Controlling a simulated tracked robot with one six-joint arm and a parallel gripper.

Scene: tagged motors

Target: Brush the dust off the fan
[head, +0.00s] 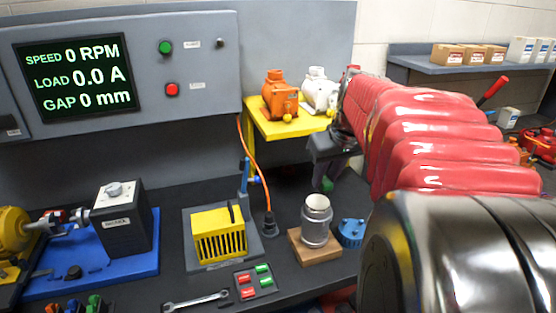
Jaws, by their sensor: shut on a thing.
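My gripper (326,172) hangs from my red-sleeved arm at centre right, above the dark bench. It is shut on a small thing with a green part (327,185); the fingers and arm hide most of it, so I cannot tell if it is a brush. A blue, ribbed round part (351,231), possibly the fan, lies on the bench below and to the right of the gripper. My arm partly covers its right side. Any dust on it is too small to see. The gripper looks apart from it.
A silver cylinder (316,222) stands on a wooden block (303,254). A yellow slotted box (219,236), a wrench (196,300) and a button pad (254,282) lie left of it. An orange motor (280,98) and a white motor (319,92) stand on a yellow shelf (288,128).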

